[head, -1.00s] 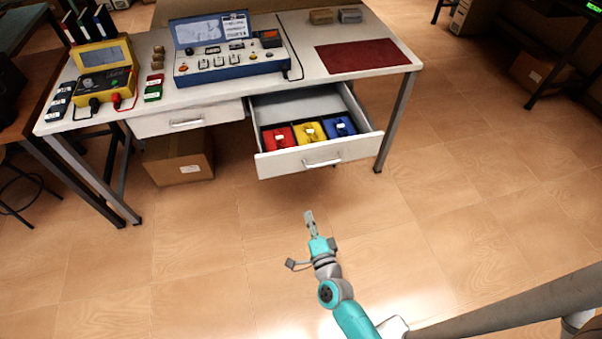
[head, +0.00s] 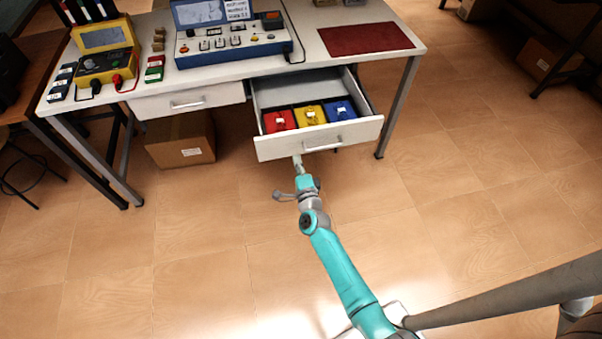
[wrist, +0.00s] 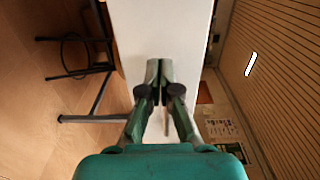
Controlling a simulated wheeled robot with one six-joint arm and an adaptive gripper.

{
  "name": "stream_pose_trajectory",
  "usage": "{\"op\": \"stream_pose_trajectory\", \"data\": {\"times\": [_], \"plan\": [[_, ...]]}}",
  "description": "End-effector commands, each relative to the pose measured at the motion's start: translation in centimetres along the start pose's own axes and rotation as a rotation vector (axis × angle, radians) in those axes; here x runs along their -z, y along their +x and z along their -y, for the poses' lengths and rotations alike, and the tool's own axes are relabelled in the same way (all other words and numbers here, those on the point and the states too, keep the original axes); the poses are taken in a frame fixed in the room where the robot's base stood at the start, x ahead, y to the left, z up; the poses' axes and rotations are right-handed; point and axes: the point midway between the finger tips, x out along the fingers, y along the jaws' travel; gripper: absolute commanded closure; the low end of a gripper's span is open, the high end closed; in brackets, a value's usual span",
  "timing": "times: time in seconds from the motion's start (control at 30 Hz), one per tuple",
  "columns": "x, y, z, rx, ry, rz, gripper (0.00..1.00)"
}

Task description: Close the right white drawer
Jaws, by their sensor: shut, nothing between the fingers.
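The right white drawer (head: 357,131) is pulled out from under the white table and holds red, yellow and blue boxes. Its front has a metal bar handle (head: 323,146). My gripper (head: 297,159) is shut and empty, at the lower edge of the drawer front, left of the handle. In the wrist view my gripper (wrist: 158,66) points at a white panel (wrist: 160,30), which looks like the drawer front. I cannot tell whether the fingertips touch it. The left white drawer (head: 222,96) is shut.
The white table (head: 295,60) carries a blue instrument panel (head: 230,42), a yellow tester (head: 104,65) and a red mat (head: 366,39). A cardboard box (head: 180,140) stands under the left drawer. The floor (head: 440,190) in front of the table is clear.

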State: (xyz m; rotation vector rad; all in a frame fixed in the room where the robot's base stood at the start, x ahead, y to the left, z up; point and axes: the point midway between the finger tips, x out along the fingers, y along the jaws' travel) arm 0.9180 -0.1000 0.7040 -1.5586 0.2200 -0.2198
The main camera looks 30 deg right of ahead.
Motion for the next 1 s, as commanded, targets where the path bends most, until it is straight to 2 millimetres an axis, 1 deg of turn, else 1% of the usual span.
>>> {"op": "stream_pose_trajectory", "data": {"times": [0.03, 0.1, 0.3, 0.47, 0.87, 1.0], "plan": [[0.0, 1.0, 0.1, 0.001, -0.002, -0.001, 1.00], [0.0, 2.0, 0.1, 0.001, 0.000, 0.000, 1.00], [0.0, 3.8, 0.0, 0.000, -0.002, 0.001, 1.00], [0.0, 4.3, 0.0, 0.000, 0.000, 0.001, 1.00], [0.0, 4.4, 0.0, 0.000, -0.001, 0.000, 1.00], [0.0, 5.0, 0.1, 0.001, -0.002, 0.000, 1.00]]}}
